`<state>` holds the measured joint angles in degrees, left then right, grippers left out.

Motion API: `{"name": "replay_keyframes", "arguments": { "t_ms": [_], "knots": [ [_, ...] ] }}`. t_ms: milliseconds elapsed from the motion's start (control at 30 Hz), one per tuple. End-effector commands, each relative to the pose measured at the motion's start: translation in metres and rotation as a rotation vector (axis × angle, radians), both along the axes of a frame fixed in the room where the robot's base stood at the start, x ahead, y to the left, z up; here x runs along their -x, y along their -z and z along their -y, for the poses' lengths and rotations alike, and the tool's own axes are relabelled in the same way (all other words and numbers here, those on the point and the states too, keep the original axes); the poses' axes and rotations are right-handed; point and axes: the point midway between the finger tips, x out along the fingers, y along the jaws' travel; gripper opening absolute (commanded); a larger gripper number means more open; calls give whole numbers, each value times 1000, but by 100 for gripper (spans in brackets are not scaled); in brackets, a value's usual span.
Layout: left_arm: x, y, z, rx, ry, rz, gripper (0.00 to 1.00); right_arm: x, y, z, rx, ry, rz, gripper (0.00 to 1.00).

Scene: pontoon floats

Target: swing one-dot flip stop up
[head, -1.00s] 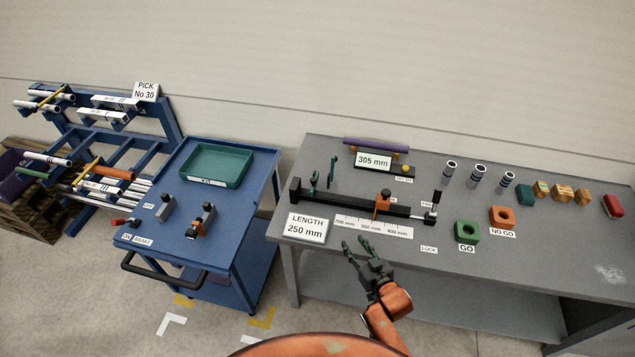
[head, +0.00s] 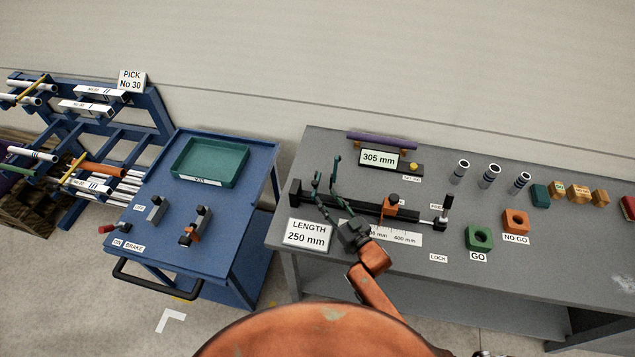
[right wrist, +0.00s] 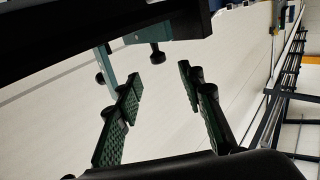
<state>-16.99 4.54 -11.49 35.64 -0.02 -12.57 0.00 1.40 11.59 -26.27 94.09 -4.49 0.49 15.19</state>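The black stop rail (head: 352,204) lies along the front of the grey bench. Near its left end stand teal flip stops; one (head: 336,170) shows upright, and another (head: 317,180) lies close to my fingers and is hard to separate from them. I cannot read any dots, so I cannot tell which is the one-dot stop. My right gripper (head: 326,196) is open in front of the rail's left part. In the right wrist view its green-padded fingers (right wrist: 160,78) are spread with nothing between them. A teal stop piece with a black knob (right wrist: 104,62) shows beyond the left finger. My left gripper is not in view.
An orange stop block (head: 390,207) and a clamp (head: 442,215) sit on the rail further right. A 305 mm display (head: 379,158) is behind the rail. Green (head: 479,238) and orange (head: 515,222) gauge blocks stand to the right.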

Motion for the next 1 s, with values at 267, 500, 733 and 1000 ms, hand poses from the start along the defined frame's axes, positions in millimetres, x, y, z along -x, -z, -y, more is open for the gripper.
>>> {"name": "replay_keyframes", "arguments": {
  "t_ms": [267, 500, 733, 1000],
  "knots": [
    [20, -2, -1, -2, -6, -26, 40, -39, -1, -17, 0, 5, 1, 36],
    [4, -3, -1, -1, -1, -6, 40, -59, 0, -28, 1, 4, 0, 36],
    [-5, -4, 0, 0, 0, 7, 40, -62, 0, -31, 1, 2, 0, 36],
    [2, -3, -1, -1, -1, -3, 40, -62, 0, -31, 0, 1, -1, 23]
  ]
}}
